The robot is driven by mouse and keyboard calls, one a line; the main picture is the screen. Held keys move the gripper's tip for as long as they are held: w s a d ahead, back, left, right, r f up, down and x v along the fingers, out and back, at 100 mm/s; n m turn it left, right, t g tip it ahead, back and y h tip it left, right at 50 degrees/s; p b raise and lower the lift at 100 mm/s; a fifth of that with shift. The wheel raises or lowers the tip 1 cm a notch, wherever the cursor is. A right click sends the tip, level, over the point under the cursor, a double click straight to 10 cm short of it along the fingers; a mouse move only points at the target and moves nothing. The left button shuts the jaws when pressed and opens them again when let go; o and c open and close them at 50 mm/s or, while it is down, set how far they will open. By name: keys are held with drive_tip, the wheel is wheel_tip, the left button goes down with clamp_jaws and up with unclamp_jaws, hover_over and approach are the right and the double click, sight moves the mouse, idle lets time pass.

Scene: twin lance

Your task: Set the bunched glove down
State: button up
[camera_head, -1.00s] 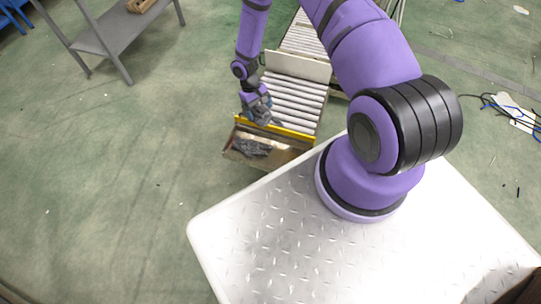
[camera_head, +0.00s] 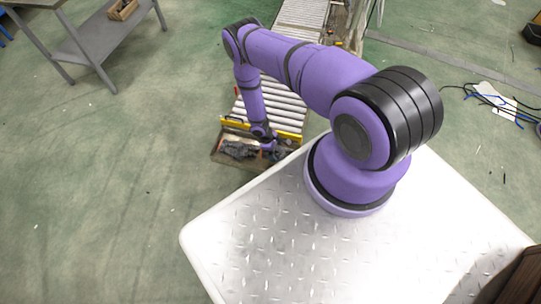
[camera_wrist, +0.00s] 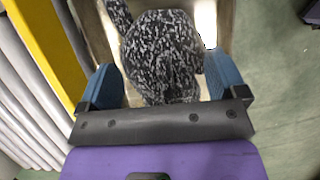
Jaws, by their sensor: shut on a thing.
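The bunched glove (camera_wrist: 163,45) is speckled black and white and fills the space between the blue fingers of my gripper (camera_wrist: 163,78) in the wrist view. The gripper is shut on it, with one finger at each side. In the head view my gripper (camera_head: 268,146) is low at a shallow brown tray (camera_head: 224,161) at the near end of the roller conveyor. Grey speckled cloth (camera_head: 238,149) lies in the tray just left of the gripper. I cannot tell from the head view whether this cloth is all one piece, or whether the held glove touches the tray floor.
A yellow bar (camera_head: 235,123) crosses between the tray and the conveyor rollers (camera_head: 285,105); it also shows at the left of the wrist view (camera_wrist: 50,45). A grey shelf table (camera_head: 105,40) stands at the far left. The green floor left of the tray is clear.

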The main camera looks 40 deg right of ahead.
drive_tip(key=shift+f, duration=2.8)
drive_tip(key=o, duration=0.6)
drive_tip(key=v, duration=1.2)
